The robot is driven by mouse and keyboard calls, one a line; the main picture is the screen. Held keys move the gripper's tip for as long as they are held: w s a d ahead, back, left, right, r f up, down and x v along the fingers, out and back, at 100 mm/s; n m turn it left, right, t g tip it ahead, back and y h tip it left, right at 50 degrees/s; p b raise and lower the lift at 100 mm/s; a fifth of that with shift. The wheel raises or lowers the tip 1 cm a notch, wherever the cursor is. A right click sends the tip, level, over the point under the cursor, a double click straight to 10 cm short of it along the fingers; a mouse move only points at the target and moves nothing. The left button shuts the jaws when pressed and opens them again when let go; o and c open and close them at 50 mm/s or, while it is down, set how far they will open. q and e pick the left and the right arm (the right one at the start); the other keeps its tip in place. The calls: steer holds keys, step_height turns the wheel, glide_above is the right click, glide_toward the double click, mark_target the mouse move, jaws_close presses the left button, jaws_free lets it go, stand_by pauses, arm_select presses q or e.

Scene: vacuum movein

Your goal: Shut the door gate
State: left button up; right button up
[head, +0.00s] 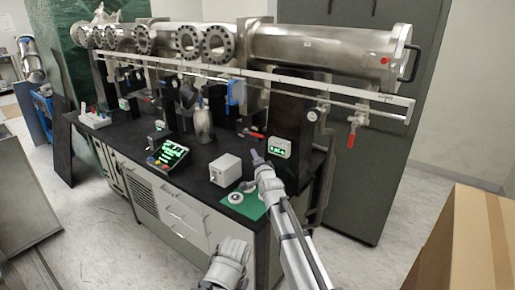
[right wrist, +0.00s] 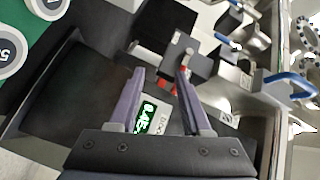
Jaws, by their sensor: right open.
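The long steel vacuum tube (head: 325,47) lies above the bench. Its right end has a round flange with a black handle (head: 414,62), and that end looks shut. I cannot tell for sure which part is the door gate. A small gauge with green digits (head: 279,148) is at the bench's right end. My right gripper (head: 257,157) is just left of the gauge. In the right wrist view its purple fingers (right wrist: 161,74) are apart and empty, with the gauge display (right wrist: 153,117) behind them. A red lever (right wrist: 182,84) lies beyond the fingertips.
A white box (head: 226,169) and a green mat (head: 248,203) with round parts are on the black bench. Red-handled valves (head: 351,139) hang under a long rail (head: 270,76). A cardboard box (head: 470,240) is at lower right. Floor between is clear.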

mark_target(258, 135)
steer(key=shift+w+d+r+m+t, duration=0.15)
steer(key=shift+w+r+m+t, duration=0.45)
steer(key=shift+w, duration=1.3)
steer(key=shift+w+d+r+m+t, duration=0.1)
steer(key=shift+w+r+m+t, duration=0.25)
steer(key=shift+w+r, duration=1)
steer(key=shift+w+d+r+m+t, duration=0.2)
steer(key=shift+w+m+t, duration=0.25)
steer(key=shift+w, duration=1.95)
jaws_close()
